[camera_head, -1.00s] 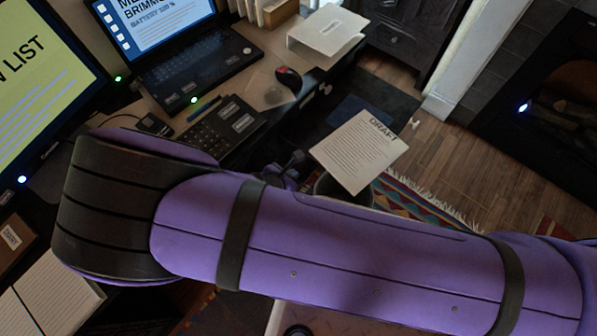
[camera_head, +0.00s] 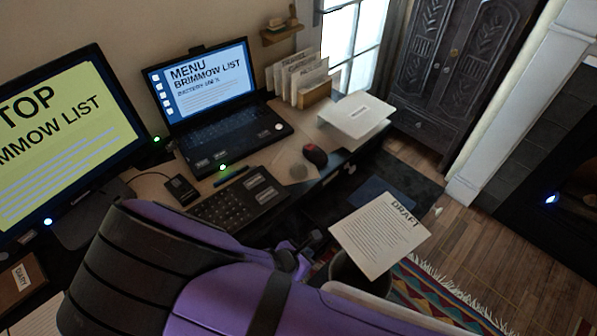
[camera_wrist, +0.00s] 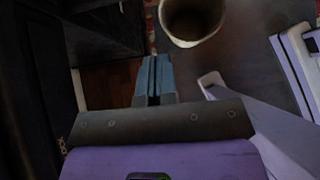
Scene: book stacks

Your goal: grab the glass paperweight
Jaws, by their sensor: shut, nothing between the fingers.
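A small, clear round object that looks like the glass paperweight (camera_head: 298,172) lies on the desk in the head view, left of and below the red-and-black mouse. It is faint against the wood, so its shape is hard to make out. My gripper (camera_wrist: 153,75) shows in the wrist view with its two blue-grey fingers together and nothing between them. In the head view my purple arm hides most of the gripper, which is low in front of the desk, apart from the paperweight. The wrist view does not show the paperweight.
A monitor (camera_head: 70,140) stands left.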

